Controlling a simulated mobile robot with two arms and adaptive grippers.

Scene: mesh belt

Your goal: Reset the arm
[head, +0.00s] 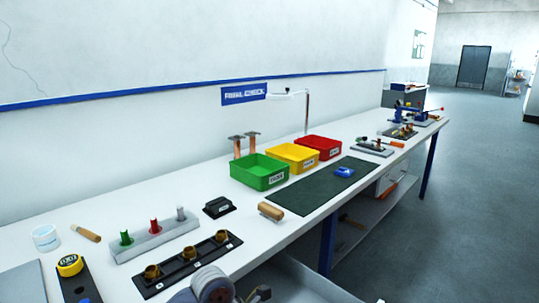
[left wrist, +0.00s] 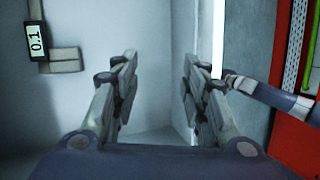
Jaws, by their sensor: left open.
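My left gripper (left wrist: 155,78) shows in the left wrist view with its two fingers apart and nothing between them. Behind the fingers is a plain pale wall or panel; no object touches them. A grey rounded part of my own body shows at the bottom edge of the head view, but no fingertips can be made out there. My right gripper is not seen in either view.
A long white workbench (head: 205,205) carries green (head: 260,171), yellow (head: 293,157) and red bins (head: 318,147), a dark mat (head: 310,190) with a blue item (head: 345,172), a wooden-handled tool (head: 270,211) and a black socket strip (head: 190,262). Open floor (head: 455,200) lies to the right.

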